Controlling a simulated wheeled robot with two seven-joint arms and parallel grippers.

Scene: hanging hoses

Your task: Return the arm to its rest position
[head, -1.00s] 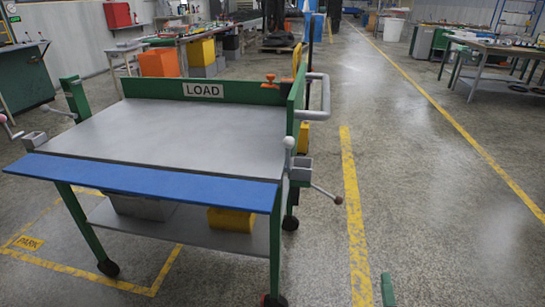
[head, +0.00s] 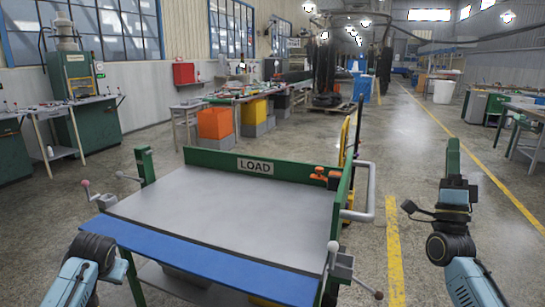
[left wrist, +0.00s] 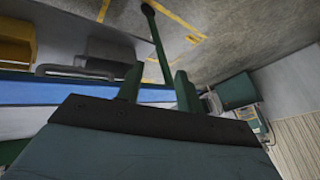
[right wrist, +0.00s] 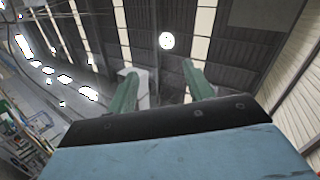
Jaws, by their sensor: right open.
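My right gripper (head: 453,160) points up on the right of the head view, its arm raised over the floor, clear of the LOAD cart. In the right wrist view, its two green fingers (right wrist: 161,82) stand apart with nothing between them, facing the roof. My left arm (head: 85,272) shows at the lower left of the head view, in front of the cart's blue edge; its fingers are not clear there. In the left wrist view, the left gripper's green fingers (left wrist: 158,85) are apart and empty, with the cart's blue edge and a green leg behind them.
Benches with orange and yellow bins (head: 215,123) stand behind. The floor right of the cart is open.

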